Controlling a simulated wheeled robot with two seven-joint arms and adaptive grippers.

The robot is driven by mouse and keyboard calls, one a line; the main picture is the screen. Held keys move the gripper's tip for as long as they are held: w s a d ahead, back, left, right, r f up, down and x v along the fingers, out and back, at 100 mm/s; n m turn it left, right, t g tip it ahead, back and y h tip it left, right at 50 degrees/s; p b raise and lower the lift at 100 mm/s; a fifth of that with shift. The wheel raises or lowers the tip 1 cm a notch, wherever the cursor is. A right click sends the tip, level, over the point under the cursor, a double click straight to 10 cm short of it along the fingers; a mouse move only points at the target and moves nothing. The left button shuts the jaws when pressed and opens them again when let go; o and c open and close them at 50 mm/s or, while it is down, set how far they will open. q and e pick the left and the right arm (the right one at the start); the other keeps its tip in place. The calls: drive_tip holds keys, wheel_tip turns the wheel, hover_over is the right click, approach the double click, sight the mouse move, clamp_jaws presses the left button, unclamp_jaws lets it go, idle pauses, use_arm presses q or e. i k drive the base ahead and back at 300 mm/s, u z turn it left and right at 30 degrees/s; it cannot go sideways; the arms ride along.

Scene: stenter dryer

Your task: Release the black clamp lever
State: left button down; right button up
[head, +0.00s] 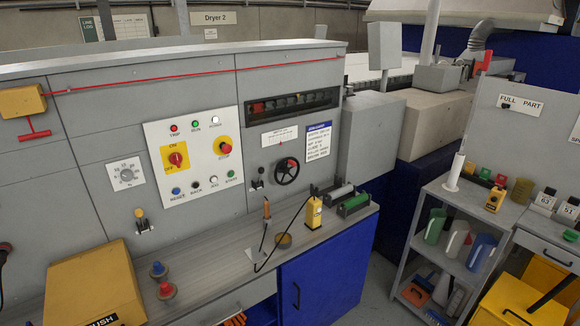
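A small black lever (257,181) stands on the grey machine panel, just left of the black handwheel (286,171). It looks like the black clamp lever; it is small here, and I cannot tell its exact setting. The handwheel has a red mark near its top. Neither of my grippers shows in the head view.
Below the panel runs a grey worktop (225,262) with a yellow handheld device (314,212) on a black cable. A yellow box (95,288) fills the front left. A white control panel (193,155) is left of the lever. A grey shelf cart (440,205) stands right, across open floor.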

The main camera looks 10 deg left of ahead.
sight(261, 170)
drive_tip(key=z, duration=0.1)
drive_tip(key=i, duration=1.15)
drive_tip(key=u, duration=0.4)
